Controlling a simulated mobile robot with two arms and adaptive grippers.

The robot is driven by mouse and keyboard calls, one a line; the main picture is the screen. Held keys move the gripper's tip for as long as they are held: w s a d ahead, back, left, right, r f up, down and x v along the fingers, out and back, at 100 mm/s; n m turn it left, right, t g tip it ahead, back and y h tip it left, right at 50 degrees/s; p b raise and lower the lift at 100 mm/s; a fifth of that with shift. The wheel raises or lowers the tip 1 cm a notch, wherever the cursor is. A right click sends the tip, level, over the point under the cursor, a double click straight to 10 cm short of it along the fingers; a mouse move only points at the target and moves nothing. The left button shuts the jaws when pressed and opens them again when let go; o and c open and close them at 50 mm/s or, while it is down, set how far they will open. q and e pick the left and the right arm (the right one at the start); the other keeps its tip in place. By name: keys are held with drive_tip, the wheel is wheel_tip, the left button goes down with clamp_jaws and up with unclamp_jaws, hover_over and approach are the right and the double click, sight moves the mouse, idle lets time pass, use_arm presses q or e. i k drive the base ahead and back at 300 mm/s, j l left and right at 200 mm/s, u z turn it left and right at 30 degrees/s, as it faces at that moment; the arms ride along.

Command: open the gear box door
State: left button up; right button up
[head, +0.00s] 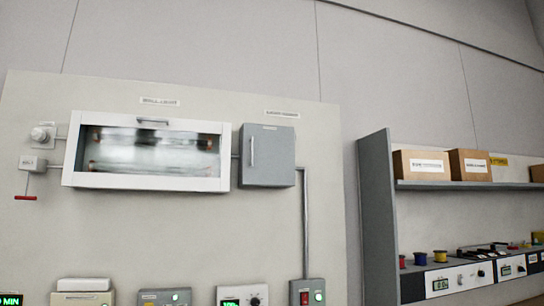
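A grey box (267,156) with a vertical handle (252,152) near its left edge is mounted on the pale wall panel, and its front looks shut. The small label (282,114) above it is too blurred to read surely. To its left is a wide white-framed box (150,180) with a glass front and a dark handle (152,121) on its top edge. It also looks shut. I cannot tell surely from the labels which one is the gear box. Neither of my grippers is in view.
A pipe (305,225) runs from the grey box down to a small box with a red switch (304,298). A red-handled pull (25,197) hangs at the left. At the right, a grey shelf unit (377,215) holds cartons (421,164), spools and instruments. The space before the boxes looks clear.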

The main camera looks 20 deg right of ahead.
sight(269, 151)
drive_tip(key=i+l+u, duration=0.35)
drive_tip(key=i+l, duration=0.35)
